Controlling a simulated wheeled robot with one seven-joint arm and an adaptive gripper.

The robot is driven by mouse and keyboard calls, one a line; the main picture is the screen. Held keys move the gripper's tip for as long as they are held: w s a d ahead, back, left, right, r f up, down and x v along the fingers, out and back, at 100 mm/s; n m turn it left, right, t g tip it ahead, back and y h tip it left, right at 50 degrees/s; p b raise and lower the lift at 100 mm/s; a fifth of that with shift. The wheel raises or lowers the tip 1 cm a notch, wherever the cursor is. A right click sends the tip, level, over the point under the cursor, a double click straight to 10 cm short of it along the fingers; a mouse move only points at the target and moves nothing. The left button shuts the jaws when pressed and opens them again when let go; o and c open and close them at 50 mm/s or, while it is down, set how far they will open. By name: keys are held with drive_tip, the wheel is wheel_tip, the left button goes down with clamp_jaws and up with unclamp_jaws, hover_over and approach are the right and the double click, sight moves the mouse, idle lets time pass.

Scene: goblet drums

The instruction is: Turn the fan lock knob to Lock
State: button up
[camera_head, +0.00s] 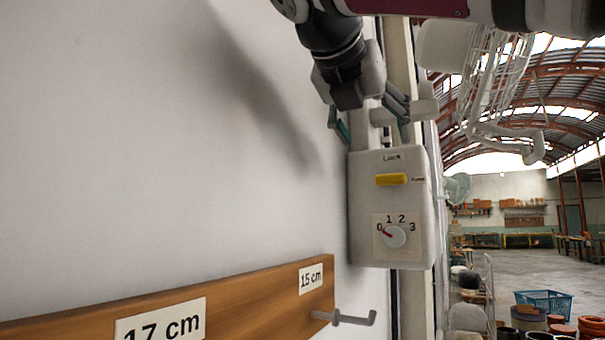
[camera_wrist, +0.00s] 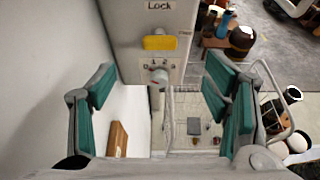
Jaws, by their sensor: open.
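A white control box (camera_head: 361,222) is mounted on the wall post, with a "Lock" label above a yellow knob (camera_head: 391,180). The knob's long side lies horizontal, in line with a small, hard-to-read label on its right. My gripper (camera_head: 372,128) is open and empty above the box, its fingers apart. In the wrist view the yellow knob (camera_wrist: 159,43) shows between and just beyond the green-padded fingers (camera_wrist: 158,68), not visibly touched. A small dial (camera_head: 395,236) marked 0 to 3 sits below the knob, its red mark towards 0.
A wooden rail (camera_head: 250,293) with "17 cm" and "15 cm" labels and a grey hook (camera_head: 345,318) sits lower left. A white fan cage (camera_head: 492,85) is at upper right. A teal crate (camera_head: 543,301) and pots stand on the floor beyond.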

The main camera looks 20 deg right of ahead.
sight(391, 180)
drive_tip(key=b+x, duration=0.1)
drive_tip(key=x, duration=1.2)
drive_tip(key=shift+s+f, duration=0.1)
drive_tip(key=shift+a, duration=0.1)
drive_tip(key=c, duration=1.2)
